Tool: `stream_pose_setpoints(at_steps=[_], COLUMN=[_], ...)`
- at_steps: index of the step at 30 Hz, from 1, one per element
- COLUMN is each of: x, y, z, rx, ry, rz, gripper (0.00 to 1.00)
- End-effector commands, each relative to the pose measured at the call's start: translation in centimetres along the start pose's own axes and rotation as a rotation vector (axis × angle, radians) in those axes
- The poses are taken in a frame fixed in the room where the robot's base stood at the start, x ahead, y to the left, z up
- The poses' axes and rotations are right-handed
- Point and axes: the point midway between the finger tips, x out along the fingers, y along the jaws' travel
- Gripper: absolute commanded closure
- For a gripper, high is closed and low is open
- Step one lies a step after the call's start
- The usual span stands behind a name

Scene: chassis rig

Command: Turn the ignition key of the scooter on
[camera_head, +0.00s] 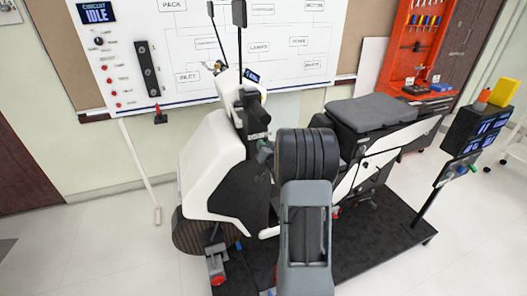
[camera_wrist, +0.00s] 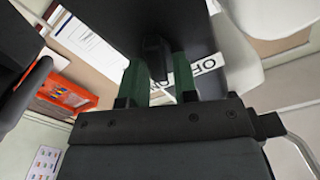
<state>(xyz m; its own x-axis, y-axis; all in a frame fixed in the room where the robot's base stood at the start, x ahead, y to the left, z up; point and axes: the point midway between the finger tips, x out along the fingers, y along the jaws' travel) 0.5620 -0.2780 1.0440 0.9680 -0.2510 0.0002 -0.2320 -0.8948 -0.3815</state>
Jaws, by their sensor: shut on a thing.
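The white and black scooter (camera_head: 212,160) stands on a dark platform, its front at the left. My gripper (camera_head: 262,148) reaches its black dash area from the right; my arm hides part of the scooter. In the wrist view the two green fingers of my gripper (camera_wrist: 158,74) are shut on the dark ignition key (camera_wrist: 154,50), which stands against a dark panel. A white label (camera_wrist: 205,66) reading OFF shows right of the fingers, with other letters partly hidden between them. The key's exact angle is hard to tell, and the head view does not show it clearly.
A whiteboard (camera_head: 270,50) with a wiring diagram stands behind; its display (camera_head: 95,12) reads CIRCUIT IDLE. An orange tool rack (camera_head: 412,45) is at the back right. A black box with screens (camera_head: 475,128) stands on a post at right. Floor at the left is clear.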

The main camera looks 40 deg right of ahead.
Motion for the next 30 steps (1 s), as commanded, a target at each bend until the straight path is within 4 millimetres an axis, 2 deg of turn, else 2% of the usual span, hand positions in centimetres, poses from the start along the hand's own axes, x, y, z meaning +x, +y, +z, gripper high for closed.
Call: stream_pose_setpoints(at_steps=[15, 30], x=[0.01, 0.0], y=[0.72, 0.97], z=[0.2, 0.28], rx=[0.447, 0.654], ry=[0.001, 0.0], rz=[0.0, 0.001], gripper=[0.96, 0.96])
